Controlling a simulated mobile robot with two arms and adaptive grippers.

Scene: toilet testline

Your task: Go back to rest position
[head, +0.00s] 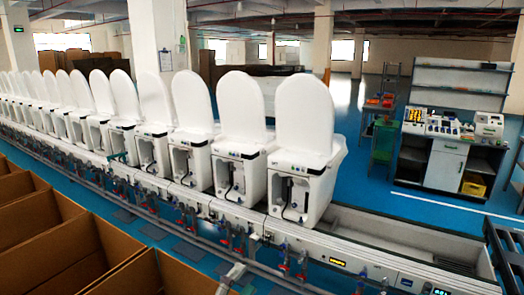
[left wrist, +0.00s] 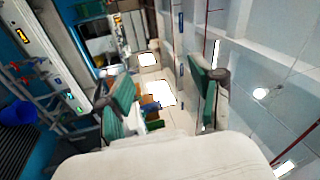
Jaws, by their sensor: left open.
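My left gripper (left wrist: 165,88) shows in the left wrist view, with its two green-padded fingers spread wide apart and nothing between them. The view is tilted, with the ceiling on its right side. In the head view, a small pale part at the bottom edge may belong to my left arm, but it is too small to tell. My right gripper is not in view. A long row of white toilets with raised lids stands on the test line; the nearest toilet (head: 302,150) is at its right end.
The conveyor line (head: 300,245) runs diagonally across the head view, with valves and pipes along its near side. Open cardboard boxes (head: 75,240) fill the lower left. A workbench (head: 450,135) and a shelf rack (head: 383,115) stand at the back right.

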